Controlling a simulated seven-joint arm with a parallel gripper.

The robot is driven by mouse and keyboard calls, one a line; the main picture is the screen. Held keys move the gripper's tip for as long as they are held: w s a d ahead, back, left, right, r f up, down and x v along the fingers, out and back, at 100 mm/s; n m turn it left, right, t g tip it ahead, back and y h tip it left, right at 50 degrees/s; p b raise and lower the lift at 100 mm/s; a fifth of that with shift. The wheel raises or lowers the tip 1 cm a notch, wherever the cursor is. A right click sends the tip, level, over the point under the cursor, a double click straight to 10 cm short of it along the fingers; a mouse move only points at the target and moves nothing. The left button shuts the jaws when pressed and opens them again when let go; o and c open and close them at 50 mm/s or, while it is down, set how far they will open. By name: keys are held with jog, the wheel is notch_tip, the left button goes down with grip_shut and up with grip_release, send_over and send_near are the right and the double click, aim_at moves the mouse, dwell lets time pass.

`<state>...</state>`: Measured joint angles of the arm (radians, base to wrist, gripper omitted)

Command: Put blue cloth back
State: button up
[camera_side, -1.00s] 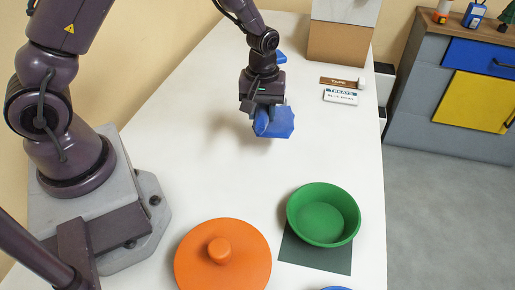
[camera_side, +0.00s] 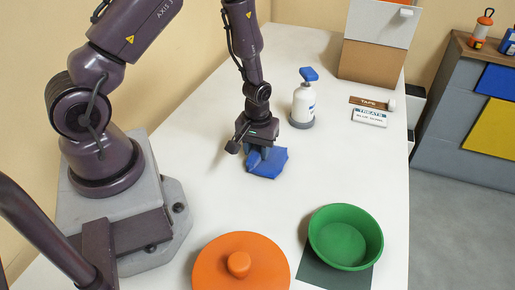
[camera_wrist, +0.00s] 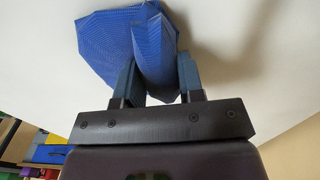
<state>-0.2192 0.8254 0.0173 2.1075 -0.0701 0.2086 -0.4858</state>
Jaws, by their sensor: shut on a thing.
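The blue cloth (camera_side: 268,163) is pinched in my gripper (camera_side: 256,152) over the middle of the white table in the side view. My gripper is shut on a fold of it, and the rest hangs and spreads to the right. In the wrist view the cloth (camera_wrist: 112,40) has a raised fold between the two fingers of my gripper (camera_wrist: 158,80). I cannot tell for certain whether its lower edge touches the table.
A white spray bottle with a blue head (camera_side: 304,98) stands behind the cloth. A green bowl (camera_side: 345,236) sits on a dark mat (camera_side: 318,272), beside an orange lid (camera_side: 240,268). A TAPE sign (camera_side: 372,103), a TREATS card (camera_side: 369,117) and a box (camera_side: 372,62) are at the back.

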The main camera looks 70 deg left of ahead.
jog(key=shift+f, duration=0.2)
jog(key=o, duration=0.9)
jog(key=shift+r, duration=0.1)
notch_tip(320, 180, up, 12)
notch_tip(320, 180, up, 12)
jog(key=m+t, duration=0.2)
jog(key=m, duration=0.2)
send_over(258, 147)
jog(key=s+d, duration=0.3)
jog(key=d, duration=0.1)
jog(key=s+d+r+m+t, duration=0.3)
jog(key=s+r+m, duration=0.2)
jog(key=s+r, duration=0.4)
jog(key=shift+s+d+r+t, duration=0.25)
jog(key=shift+d+r+t, duration=0.05)
jog(key=shift+r, duration=0.1)
